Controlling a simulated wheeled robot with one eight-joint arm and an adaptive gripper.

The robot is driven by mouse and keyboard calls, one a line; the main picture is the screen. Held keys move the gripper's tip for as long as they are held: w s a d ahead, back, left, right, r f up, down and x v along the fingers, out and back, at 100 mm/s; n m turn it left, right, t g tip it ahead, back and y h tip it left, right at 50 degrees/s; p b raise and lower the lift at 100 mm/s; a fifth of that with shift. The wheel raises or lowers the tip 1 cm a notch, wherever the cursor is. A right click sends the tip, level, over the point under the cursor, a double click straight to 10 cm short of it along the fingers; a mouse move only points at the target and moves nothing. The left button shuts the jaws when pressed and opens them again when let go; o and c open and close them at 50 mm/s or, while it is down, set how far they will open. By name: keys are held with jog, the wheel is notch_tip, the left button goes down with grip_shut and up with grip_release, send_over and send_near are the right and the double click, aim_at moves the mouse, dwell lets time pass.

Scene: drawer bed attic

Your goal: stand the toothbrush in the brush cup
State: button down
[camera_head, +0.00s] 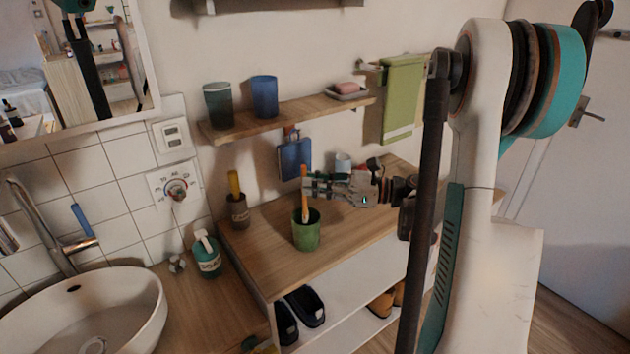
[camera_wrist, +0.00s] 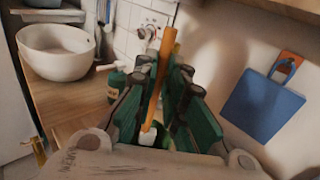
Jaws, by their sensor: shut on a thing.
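The orange toothbrush (camera_head: 305,208) stands nearly upright, with its lower end inside the mouth of the green cup (camera_head: 306,238) on the wooden counter. My gripper (camera_head: 308,186) comes in from the right above the cup and is shut on the upper part of the toothbrush. In the wrist view the orange handle (camera_wrist: 164,62) rises between the fingers (camera_wrist: 162,95), leaning slightly. Its lower end is whitish there. Whether the toothbrush touches the cup's bottom is hidden.
A brown holder (camera_head: 238,210) and a teal bottle (camera_head: 207,257) stand to the left. A shelf (camera_head: 290,118) with cups hangs above the counter. A blue board (camera_head: 295,158) hangs on the wall behind my gripper. A white sink (camera_head: 85,310) is at lower left.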

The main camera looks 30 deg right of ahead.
jog(key=shift+f, duration=1.8)
jog(key=c, duration=1.6)
grip_release()
jog(key=v, duration=1.2)
jog(key=shift+s, duration=0.1)
jog(key=shift+a, duration=0.15)
